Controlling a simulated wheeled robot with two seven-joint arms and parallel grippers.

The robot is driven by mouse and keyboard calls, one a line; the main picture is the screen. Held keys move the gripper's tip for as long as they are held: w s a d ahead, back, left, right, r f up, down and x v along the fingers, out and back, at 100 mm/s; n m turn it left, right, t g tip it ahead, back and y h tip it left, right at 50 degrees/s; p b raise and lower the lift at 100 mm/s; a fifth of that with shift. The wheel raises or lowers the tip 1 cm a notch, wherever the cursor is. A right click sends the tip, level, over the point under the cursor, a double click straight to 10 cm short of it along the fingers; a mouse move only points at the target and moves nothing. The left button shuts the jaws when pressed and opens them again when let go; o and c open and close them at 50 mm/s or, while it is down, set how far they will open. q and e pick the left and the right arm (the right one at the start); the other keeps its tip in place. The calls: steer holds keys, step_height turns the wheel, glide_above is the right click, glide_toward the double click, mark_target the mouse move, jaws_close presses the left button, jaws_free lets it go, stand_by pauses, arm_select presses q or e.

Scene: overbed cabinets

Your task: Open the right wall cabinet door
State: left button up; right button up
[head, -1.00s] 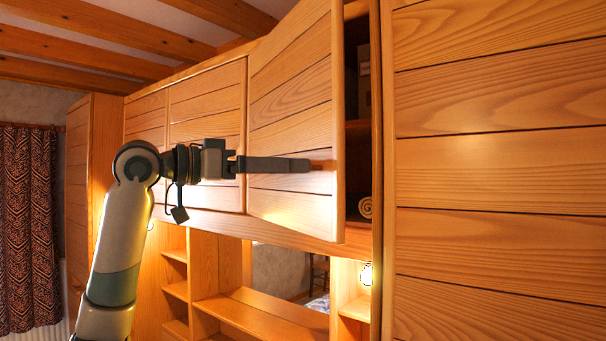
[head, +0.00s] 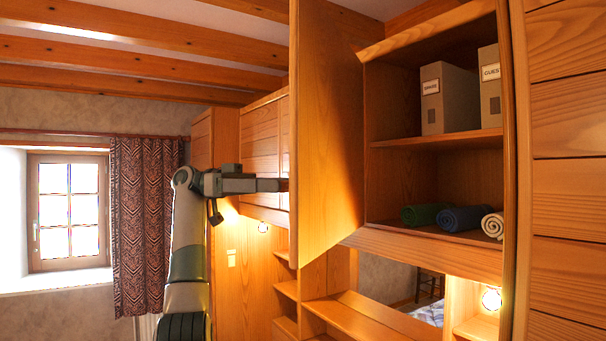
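The right wall cabinet door (head: 328,130) stands wide open in the head view, swung out to the left of its compartment, with its inner face toward me. The open cabinet (head: 433,142) shows two shelf levels. My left gripper (head: 284,185) is at the outer side of the door, its fingertips hidden behind the door's edge. I cannot tell whether its fingers are apart or closed. My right gripper is not in view.
Two box files (head: 448,97) stand on the upper shelf. Rolled towels in green (head: 425,214), blue (head: 464,218) and white (head: 493,225) lie below. Closed cabinet doors (head: 262,150) are behind my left arm. A curtain (head: 147,220) and window (head: 68,212) are at the left.

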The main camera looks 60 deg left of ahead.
arm_select(q)
steer(key=a, duration=0.1)
steer(key=s+a+g+p, duration=0.1)
steer(key=a, duration=0.1)
steer(key=shift+m+h, duration=0.4)
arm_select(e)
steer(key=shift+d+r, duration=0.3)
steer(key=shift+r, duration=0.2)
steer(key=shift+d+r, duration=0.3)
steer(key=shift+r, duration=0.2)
arm_select(q)
steer(key=shift+d, duration=0.1)
steer(key=o, duration=1.2)
steer(key=shift+f, duration=0.1)
